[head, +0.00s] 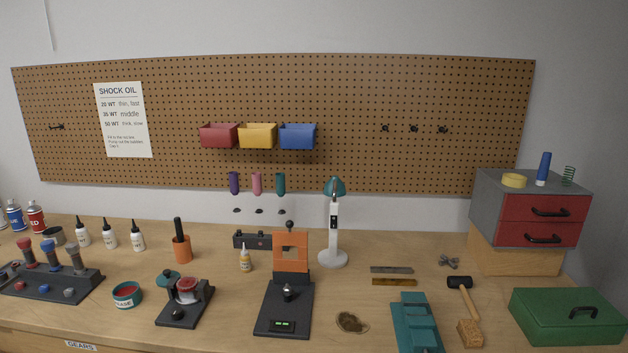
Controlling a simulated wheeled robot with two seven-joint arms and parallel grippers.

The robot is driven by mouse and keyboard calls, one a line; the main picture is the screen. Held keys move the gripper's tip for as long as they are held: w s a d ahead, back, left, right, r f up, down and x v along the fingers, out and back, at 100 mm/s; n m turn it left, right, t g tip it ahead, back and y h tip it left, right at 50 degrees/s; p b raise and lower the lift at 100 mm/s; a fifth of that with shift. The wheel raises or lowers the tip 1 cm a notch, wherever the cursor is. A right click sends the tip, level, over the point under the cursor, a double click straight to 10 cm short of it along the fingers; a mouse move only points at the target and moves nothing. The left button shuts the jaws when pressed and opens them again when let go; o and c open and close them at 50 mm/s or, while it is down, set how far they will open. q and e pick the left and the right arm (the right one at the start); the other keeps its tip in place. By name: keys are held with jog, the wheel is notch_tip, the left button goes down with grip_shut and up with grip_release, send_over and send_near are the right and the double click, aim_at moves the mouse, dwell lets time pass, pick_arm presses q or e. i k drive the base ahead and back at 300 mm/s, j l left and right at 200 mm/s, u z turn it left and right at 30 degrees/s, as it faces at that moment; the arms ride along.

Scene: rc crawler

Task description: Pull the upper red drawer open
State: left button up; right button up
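The upper red drawer (546,208) is in the grey cabinet (487,202) at the right of the head view. Its front looks flush with the cabinet and carries a black bar handle (551,212). The lower red drawer (568,236) sits directly below it, also shut, with its own black handle (543,239). The cabinet stands on a light wooden block (515,262) at the back right of the bench. Neither my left gripper nor my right gripper shows in the head view.
On the cabinet top are a yellow round tin (514,180), a blue bottle (543,168) and a green spring (568,175). A green box (567,318) stands in front of the cabinet. A black-headed mallet (464,291) lies left of the box. Bench space before the wooden block is partly clear.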

aim_at(555, 208)
jog(key=z, duration=1.35)
jog(key=i+j, duration=0.05)
